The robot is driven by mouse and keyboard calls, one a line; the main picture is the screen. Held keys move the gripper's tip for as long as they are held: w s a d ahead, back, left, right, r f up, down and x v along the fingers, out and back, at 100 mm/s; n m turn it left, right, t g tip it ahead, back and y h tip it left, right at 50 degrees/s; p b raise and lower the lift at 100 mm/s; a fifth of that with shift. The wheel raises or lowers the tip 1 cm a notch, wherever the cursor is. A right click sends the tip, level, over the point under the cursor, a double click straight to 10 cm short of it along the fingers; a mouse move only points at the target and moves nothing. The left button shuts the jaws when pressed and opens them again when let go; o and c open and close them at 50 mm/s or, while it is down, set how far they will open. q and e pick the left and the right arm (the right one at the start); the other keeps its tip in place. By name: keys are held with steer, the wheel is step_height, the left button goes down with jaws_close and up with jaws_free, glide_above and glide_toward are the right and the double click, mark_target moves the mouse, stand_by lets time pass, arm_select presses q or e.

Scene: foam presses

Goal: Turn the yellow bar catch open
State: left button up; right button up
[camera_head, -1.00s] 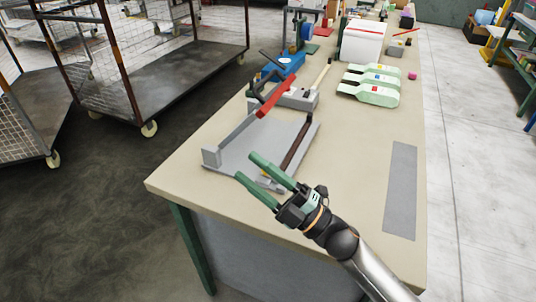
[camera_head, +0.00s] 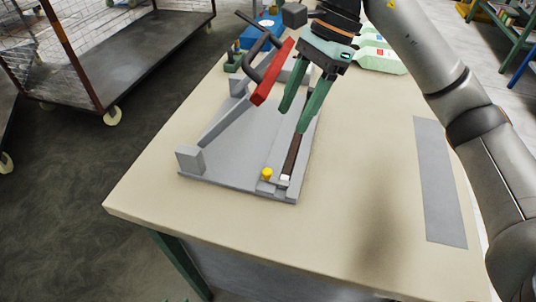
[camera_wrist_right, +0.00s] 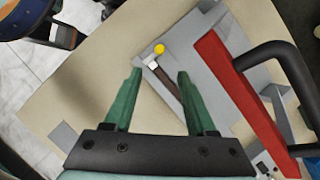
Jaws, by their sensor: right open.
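The yellow catch (camera_head: 267,174) is a small round-topped piece at the near edge of the grey press base (camera_head: 235,150). It stands just left of the white end (camera_head: 285,178) of a dark brown bar (camera_head: 293,155). In the right wrist view the yellow catch (camera_wrist_right: 159,49) lies beyond my fingertips, near the top centre. My right gripper (camera_head: 293,118) points down over the press with its green fingers apart and nothing between them. It is above and behind the catch, apart from it. My left gripper is not in view.
A red lever (camera_head: 273,73) with a black handle (camera_head: 263,52) rises over the base, close left of my right gripper. Light green bottles (camera_head: 380,60) lie behind. A grey strip (camera_head: 438,180) is on the right. The tabletop in front of the press is clear.

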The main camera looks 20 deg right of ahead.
mark_target(268, 170)
steer(key=x, duration=1.2)
steer(key=shift+s+f, duration=0.1)
steer(key=shift+f, duration=0.05)
jaws_close()
